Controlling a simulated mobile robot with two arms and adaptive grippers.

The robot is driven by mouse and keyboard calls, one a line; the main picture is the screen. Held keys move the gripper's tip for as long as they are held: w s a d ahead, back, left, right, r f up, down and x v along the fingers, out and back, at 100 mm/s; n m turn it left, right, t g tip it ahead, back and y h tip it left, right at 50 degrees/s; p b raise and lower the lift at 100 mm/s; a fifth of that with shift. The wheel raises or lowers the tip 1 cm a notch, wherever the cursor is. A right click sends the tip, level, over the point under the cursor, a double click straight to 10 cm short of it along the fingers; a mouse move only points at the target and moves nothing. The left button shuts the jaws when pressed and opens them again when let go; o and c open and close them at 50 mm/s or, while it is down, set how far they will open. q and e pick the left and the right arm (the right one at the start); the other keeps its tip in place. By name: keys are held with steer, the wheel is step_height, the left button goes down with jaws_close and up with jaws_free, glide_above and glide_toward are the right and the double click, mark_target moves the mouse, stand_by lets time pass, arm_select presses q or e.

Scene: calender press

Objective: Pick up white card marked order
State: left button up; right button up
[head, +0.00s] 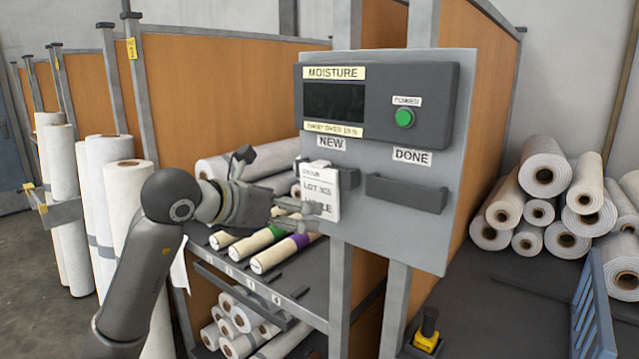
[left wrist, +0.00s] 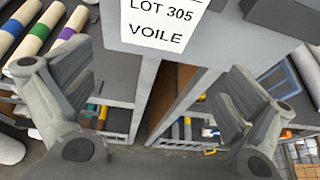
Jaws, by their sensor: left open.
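The white card (head: 320,180) stands in the holder under the NEW label on the grey panel, its face toward the room. In the left wrist view the card (left wrist: 160,22) reads "LOT 305 VOILE" and its top is cut off by the picture edge. My left gripper (head: 300,218) is at the card's lower left in the head view, one finger overlapping its bottom part. In the left wrist view the fingers of this gripper (left wrist: 158,95) are wide apart with nothing between them, and the card lies beyond them. My right gripper is not in view.
An empty dark holder (head: 406,193) sits under the DONE label. Above are a MOISTURE display (head: 335,101) and a green button (head: 404,118). Below left is a rack with banded rolls (head: 283,254). White rolls (head: 545,175) are stacked at right, near a blue rail (head: 590,300).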

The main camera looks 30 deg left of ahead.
mark_target(320, 217)
arm_select(q)
steer(key=p+x, duration=0.1)
steer(key=x, duration=0.2)
steer(key=p+x, duration=0.2)
steer(key=x, duration=0.1)
steer(key=r+p+x, duration=0.1)
steer(key=p+x, duration=0.1)
steer(key=x, duration=0.1)
steer(key=shift+w+a+f, duration=0.15)
steer(key=shift+w+a, duration=0.2)
steer(key=shift+w, duration=0.15)
steer(key=shift+w+f+y, duration=0.25)
steer(key=shift+w+y, duration=0.05)
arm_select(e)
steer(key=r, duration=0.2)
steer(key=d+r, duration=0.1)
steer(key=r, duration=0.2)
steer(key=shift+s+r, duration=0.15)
arm_select(q)
steer(key=shift+c, duration=0.3)
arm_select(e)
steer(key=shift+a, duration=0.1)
arm_select(q)
steer(key=shift+s, duration=0.1)
steer(key=shift+c, duration=1.2)
steer(key=c, duration=0.6)
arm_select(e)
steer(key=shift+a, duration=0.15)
